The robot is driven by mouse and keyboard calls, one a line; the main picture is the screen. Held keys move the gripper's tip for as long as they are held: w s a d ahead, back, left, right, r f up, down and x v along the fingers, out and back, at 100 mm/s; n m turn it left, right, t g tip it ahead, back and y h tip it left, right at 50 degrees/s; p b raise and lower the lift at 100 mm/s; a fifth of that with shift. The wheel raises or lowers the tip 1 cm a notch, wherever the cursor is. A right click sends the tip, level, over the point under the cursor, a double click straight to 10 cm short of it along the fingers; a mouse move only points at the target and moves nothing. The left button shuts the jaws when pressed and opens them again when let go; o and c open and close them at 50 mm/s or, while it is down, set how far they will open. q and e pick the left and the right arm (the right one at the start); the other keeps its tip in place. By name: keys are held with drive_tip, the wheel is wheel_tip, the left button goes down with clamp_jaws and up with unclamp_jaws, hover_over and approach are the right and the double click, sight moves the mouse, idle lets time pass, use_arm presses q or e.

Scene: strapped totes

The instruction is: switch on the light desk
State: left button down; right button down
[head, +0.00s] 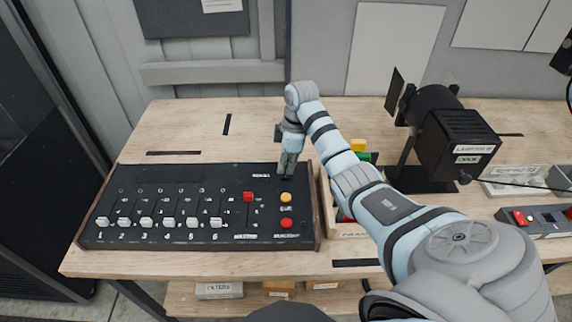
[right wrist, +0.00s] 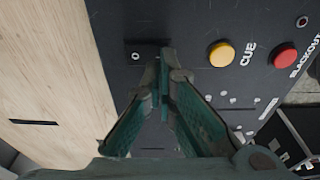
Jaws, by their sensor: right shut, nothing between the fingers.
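The light desk (head: 180,190) is a black console on the wooden bench, with a row of white faders (head: 145,222) numbered along its front. It has a red fader (head: 248,197), a yellow CUE button (head: 286,197) and a red button (head: 286,223) at its right. In the right wrist view a black switch (right wrist: 137,56) with a white ring mark sits near the desk's edge. My right gripper (head: 287,170) is shut and empty, over the desk's back right part. Its tips (right wrist: 166,58) are beside or over that switch, partly hiding it; contact cannot be told. My left gripper is out of view.
A black lamp (head: 458,138) on a stand and a wooden box (head: 329,215) with coloured blocks stand to the right of the desk. A small grey device with a red switch (head: 540,220) is at far right. The bench behind the desk is clear.

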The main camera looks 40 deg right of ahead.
sight(286, 176)
drive_tip(key=shift+f+b, duration=0.55)
drive_tip(key=shift+f, duration=0.45)
idle(0.4)
wheel_tip(286, 176, up, 5)
drive_tip(key=p, duration=0.5)
drive_tip(key=shift+r+p, duration=0.1)
drive_tip(key=shift+p, duration=0.3)
drive_tip(key=shift+r+b, duration=0.35)
drive_tip(key=shift+r, duration=0.55)
